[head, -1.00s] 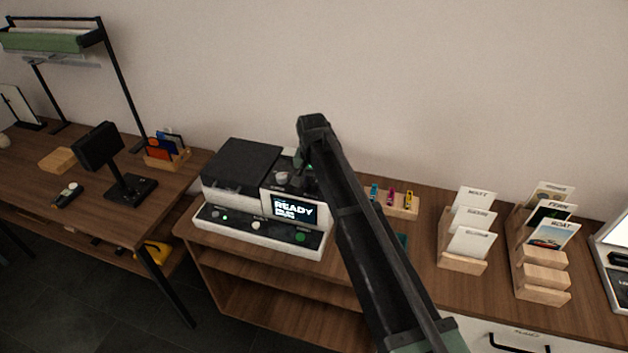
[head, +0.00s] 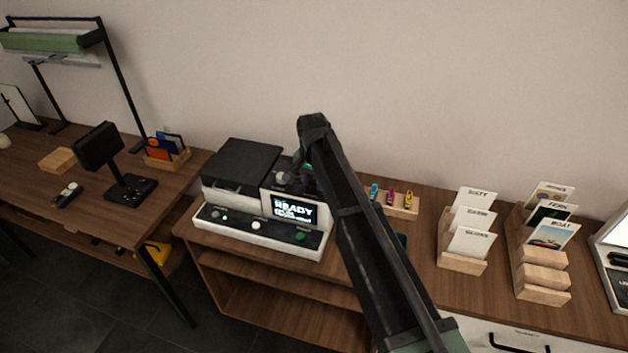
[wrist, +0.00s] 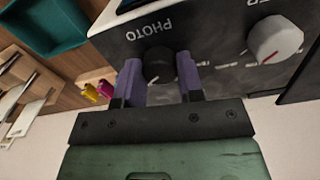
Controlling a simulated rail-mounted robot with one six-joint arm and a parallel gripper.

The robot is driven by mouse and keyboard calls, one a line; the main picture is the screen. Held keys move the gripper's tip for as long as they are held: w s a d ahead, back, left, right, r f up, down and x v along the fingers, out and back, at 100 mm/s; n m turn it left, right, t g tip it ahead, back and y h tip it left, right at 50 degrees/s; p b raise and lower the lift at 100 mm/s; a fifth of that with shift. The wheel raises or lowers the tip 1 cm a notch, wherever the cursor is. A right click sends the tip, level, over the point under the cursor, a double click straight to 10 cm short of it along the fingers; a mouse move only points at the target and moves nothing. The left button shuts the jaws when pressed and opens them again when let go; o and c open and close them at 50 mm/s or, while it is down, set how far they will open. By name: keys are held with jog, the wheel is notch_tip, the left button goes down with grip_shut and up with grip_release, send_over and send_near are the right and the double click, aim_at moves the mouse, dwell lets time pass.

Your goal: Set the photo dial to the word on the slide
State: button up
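The machine (head: 240,165) is a white and black box on the middle table, with a tilted screen (head: 293,209) reading READY above smaller unreadable lines. The black photo dial (wrist: 158,62) is in the wrist view, below the upside-down word PHOTO on the dark panel. My gripper (wrist: 160,72) has its two purple fingers on either side of this dial. The dial about fills the space between the fingertips, and I cannot tell if they press on it. The dial's setting words are mostly hidden by the fingers. In the head view my arm hides the dial. I cannot make out a slide's word.
A second, pale dial (wrist: 276,40) sits beside the photo dial on the panel. A wooden holder (head: 403,209) with small coloured pieces stands right of the machine. Card racks (head: 463,264) stand farther right. A black stand (head: 130,188) is on the left table.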

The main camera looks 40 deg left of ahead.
aim_at(313, 182)
jog(key=o, duration=0.4)
notch_tip(313, 182, up, 11)
jog(key=p, duration=1.1)
jog(key=shift+a, duration=0.15)
jog(key=shift+f, duration=0.15)
